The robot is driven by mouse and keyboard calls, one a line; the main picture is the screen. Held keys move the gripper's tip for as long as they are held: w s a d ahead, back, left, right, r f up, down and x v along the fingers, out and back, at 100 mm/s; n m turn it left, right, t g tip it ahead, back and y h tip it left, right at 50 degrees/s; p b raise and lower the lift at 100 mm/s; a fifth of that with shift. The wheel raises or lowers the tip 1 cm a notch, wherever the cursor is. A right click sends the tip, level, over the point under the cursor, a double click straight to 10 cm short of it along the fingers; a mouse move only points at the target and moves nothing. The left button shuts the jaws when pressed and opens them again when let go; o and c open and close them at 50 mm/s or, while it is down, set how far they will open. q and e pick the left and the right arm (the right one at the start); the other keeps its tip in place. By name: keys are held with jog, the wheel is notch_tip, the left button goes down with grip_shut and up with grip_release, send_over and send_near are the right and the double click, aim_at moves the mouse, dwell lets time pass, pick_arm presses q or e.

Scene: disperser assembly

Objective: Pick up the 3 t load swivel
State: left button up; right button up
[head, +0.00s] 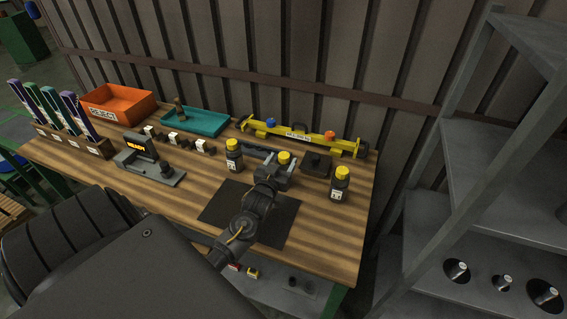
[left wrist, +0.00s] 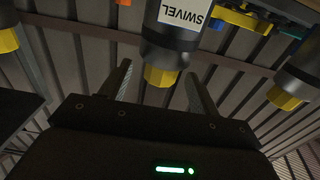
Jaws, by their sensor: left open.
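Three dark cylindrical swivels with yellow tops are on the workbench: a left one (head: 234,156), a middle one (head: 284,157) and a right one (head: 341,186). I cannot read their load ratings, so I cannot tell which is the 3 t one. My left gripper (head: 276,168) is at the middle swivel, partly hiding it. In the left wrist view, a swivel (left wrist: 170,48) labelled SWIVEL has its yellow end between my open left gripper's fingers (left wrist: 158,72). I see clear gaps on both sides of that end. My right gripper is not in view.
A yellow beam fixture (head: 300,134) lies behind the swivels. A teal tray (head: 196,122), an orange REJECT bin (head: 118,101) and a READY display stand (head: 148,165) are to the left. A small black block (head: 316,163) is close on the right. Grey shelving (head: 470,190) stands beyond the bench.

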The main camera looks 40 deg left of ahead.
aim_at(286, 153)
pick_arm(q)
jog(key=p+x, duration=0.1)
jog(key=x, duration=0.3)
jog(key=shift+w+a, duration=0.15)
jog(key=shift+w, duration=0.1)
jog(key=shift+s, duration=0.1)
grip_shut()
jog(key=shift+r, duration=0.1)
